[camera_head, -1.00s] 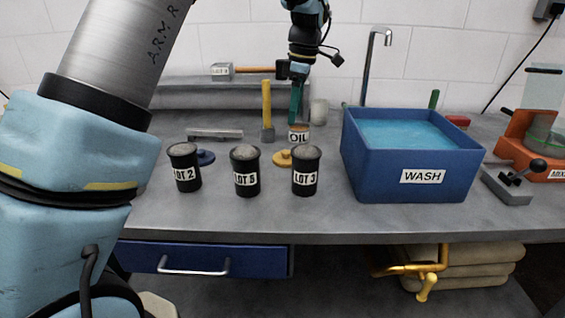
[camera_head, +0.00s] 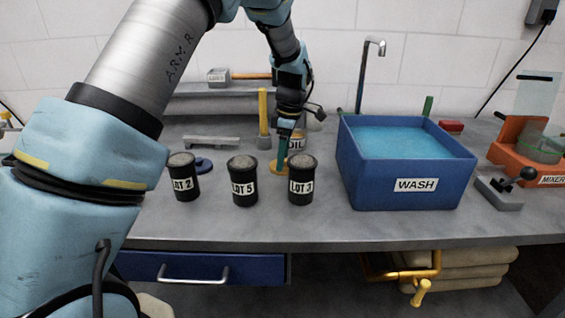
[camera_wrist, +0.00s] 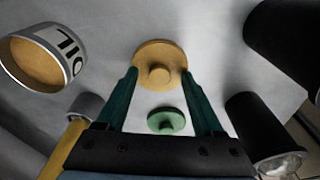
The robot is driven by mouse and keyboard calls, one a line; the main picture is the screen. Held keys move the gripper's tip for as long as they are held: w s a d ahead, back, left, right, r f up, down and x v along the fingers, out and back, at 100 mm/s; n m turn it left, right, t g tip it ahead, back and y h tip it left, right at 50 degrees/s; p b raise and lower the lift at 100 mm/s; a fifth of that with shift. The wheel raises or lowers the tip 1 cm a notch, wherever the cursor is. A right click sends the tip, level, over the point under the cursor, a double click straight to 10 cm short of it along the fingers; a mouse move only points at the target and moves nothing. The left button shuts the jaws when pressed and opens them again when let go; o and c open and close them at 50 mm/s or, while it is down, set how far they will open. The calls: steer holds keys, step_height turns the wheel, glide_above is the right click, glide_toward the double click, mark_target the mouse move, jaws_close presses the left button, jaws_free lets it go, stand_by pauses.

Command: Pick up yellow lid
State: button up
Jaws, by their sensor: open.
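My gripper (camera_head: 283,167) points down at the lid from above. In the wrist view its two green fingers (camera_wrist: 160,73) are open, one to each side of the knob, with nothing held. I cannot tell whether the fingertips touch the lid.
Black cups LOT 2 (camera_head: 183,178), LOT 5 (camera_head: 242,182) and LOT 3 (camera_head: 301,181) stand in front. The OIL can (camera_wrist: 43,58) and a yellow-handled tool (camera_head: 263,120) are close behind. A small green lid (camera_wrist: 165,121) lies nearby. The blue WASH tub (camera_head: 405,175) is right.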

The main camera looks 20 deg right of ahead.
jaws_close()
stand_by(0.6)
